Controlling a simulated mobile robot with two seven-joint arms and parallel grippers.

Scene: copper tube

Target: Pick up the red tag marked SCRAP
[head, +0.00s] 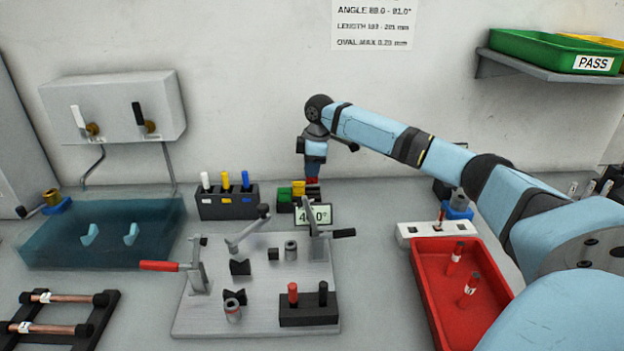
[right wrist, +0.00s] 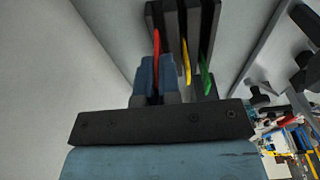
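The red tag (right wrist: 156,50) stands in a dark slotted holder (right wrist: 178,20) with a yellow tag (right wrist: 186,60) and a green tag (right wrist: 205,72) beside it. I cannot read any lettering on it. In the head view a bit of the red tag (head: 312,180) shows right under my right gripper (head: 313,163), which points down at the back of the bench. In the right wrist view the blue fingers (right wrist: 156,80) are at the red tag's near edge, which runs in between them. Whether they grip it is unclear. My left gripper is out of view.
A pen rack (head: 226,203) stands left of the tag holder. A fixture plate (head: 255,310) with clamps and an angle display (head: 314,214) lies in front. A red tray (head: 440,300) and a white power strip (head: 425,232) are to the right, a water tank (head: 100,235) to the left.

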